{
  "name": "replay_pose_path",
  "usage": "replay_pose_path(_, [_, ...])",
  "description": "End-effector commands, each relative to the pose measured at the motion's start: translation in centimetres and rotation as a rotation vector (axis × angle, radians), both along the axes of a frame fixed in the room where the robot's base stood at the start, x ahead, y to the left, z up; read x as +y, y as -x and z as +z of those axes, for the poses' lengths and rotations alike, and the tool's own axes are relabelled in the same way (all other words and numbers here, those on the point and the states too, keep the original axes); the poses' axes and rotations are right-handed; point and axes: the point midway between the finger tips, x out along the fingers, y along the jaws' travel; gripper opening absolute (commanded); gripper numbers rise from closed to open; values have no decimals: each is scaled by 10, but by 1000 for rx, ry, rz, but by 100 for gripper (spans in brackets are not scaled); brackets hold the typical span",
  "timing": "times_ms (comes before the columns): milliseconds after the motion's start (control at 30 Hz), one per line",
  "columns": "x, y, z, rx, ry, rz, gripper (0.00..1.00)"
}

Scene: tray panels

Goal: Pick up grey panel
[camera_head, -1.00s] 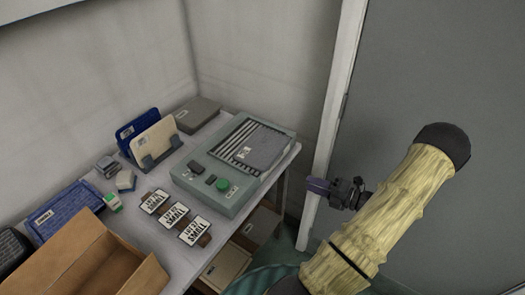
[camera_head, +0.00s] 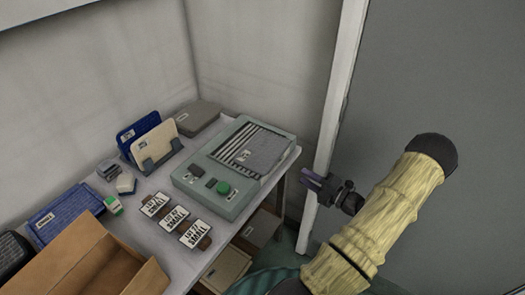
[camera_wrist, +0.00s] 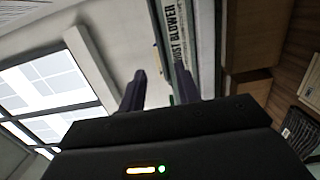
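A flat grey panel (camera_head: 263,153) with a small white label lies on the striped top of a grey-green machine (camera_head: 231,203), on the table near the wall. My gripper (camera_head: 312,181) is to the right of the machine and the table, apart from both, in front of the white door frame. In the wrist view my gripper (camera_wrist: 160,90) shows its two dark fingers spread apart with nothing between them. The grey panel cannot be made out in the wrist view.
A second flat grey item (camera_head: 197,117) lies at the back of the table. Blue and cream panels stand in a rack (camera_head: 160,161). Several labelled tags (camera_head: 174,219), a blue tray (camera_head: 66,212) and an open cardboard box (camera_head: 90,262) are at the left and front.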

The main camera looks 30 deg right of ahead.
Motion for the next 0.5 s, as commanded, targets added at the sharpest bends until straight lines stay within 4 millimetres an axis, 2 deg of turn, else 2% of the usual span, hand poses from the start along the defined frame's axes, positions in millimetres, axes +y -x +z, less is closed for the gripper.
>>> replay_pose_path(233, [13, -41, 1, 0, -1, 3, 33])
replay_pose_path(333, [15, -48, 0, 0, 0, 1, 33])
replay_pose_path(500, [15, -50, 0, 0, 0, 0, 33])
